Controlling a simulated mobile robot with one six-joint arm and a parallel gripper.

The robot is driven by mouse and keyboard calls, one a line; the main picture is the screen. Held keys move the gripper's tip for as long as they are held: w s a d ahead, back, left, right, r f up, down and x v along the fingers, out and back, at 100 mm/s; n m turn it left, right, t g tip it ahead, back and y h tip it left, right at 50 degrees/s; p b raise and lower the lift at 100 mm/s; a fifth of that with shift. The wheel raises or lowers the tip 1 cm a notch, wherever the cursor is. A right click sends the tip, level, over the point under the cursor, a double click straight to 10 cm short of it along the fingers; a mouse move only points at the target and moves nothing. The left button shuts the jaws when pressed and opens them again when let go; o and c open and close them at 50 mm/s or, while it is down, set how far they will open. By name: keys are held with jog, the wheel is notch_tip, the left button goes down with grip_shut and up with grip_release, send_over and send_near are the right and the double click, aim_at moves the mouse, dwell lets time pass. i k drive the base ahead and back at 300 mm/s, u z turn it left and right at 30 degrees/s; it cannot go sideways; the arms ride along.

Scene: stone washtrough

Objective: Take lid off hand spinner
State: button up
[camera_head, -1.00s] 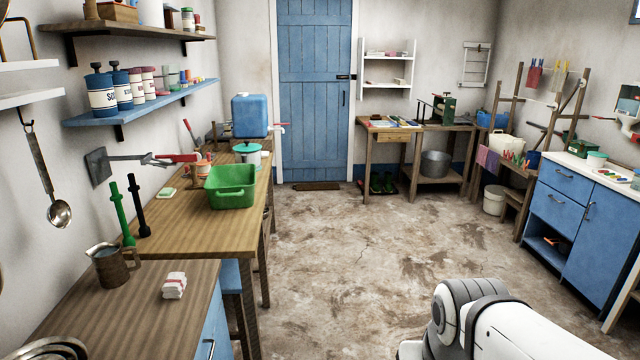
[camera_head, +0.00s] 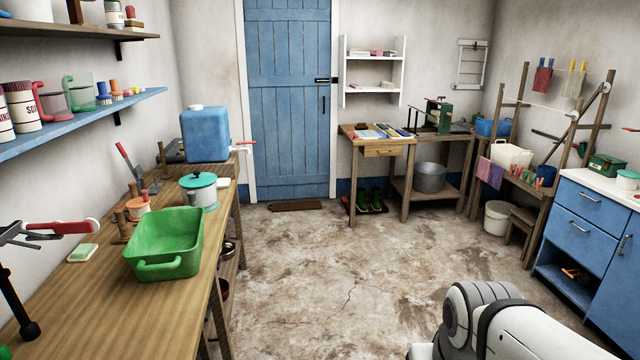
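A white tub with a teal lid (camera_head: 198,181), which looks like the hand spinner, stands on the long wooden bench at the left, behind a green basin. The lid sits on top of the tub and has a small dark knob. My gripper is out of view; only a white and grey part of my arm shows at the lower right.
The green basin (camera_head: 165,243) stands at the front of the bench (camera_head: 95,310). A blue water container (camera_head: 206,134) with a tap is behind the tub. A soap block (camera_head: 83,253) lies at the left. The stone floor (camera_head: 320,275) beside the bench is open up to the blue door (camera_head: 289,100).

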aim_at(199, 179)
jog(key=u, duration=0.1)
jog(key=i, duration=1.55)
jog(key=u, duration=0.6)
jog(key=i, duration=2.15)
jog(key=u, duration=0.45)
